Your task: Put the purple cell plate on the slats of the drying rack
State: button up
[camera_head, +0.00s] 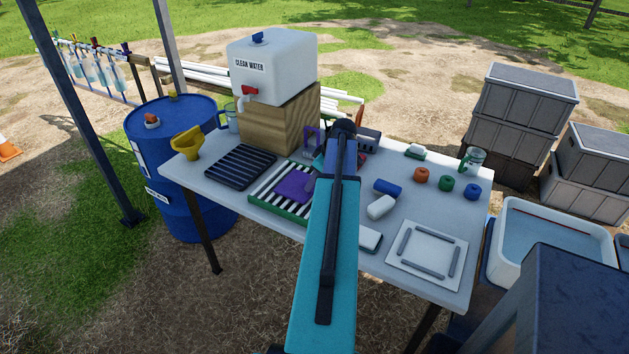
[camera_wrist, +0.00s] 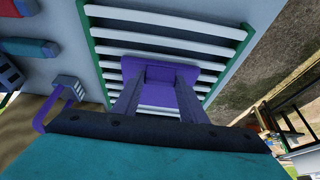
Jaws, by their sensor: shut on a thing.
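The purple cell plate (camera_head: 292,187) lies flat over the white slats of the green-framed drying rack (camera_head: 258,202). In the wrist view the plate (camera_wrist: 184,76) is over the slats of the rack (camera_wrist: 165,18), inside its green side rails. My gripper (camera_wrist: 158,74) is shut on a raised purple block on the plate. In the head view my gripper (camera_head: 310,184) is at the plate's right side, partly hidden by my arm. I cannot tell whether the plate touches the slats or hovers just above them. My arm hides the rack's right part.
A dark ribbed tray (camera_head: 240,167) and a yellow funnel (camera_head: 186,143) are left of the rack. A wooden block with a water tank (camera_head: 272,65) stands behind. Blue and white cylinders (camera_head: 381,207) and a white framed board (camera_head: 427,250) lie to the right.

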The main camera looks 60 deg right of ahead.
jog(key=shift+f, duration=0.15)
jog(key=o, duration=1.4)
jog(key=shift+r, duration=0.25)
jog(key=b+v, duration=0.3)
jog(key=v, duration=0.9)
jog(key=shift+f, duration=0.1)
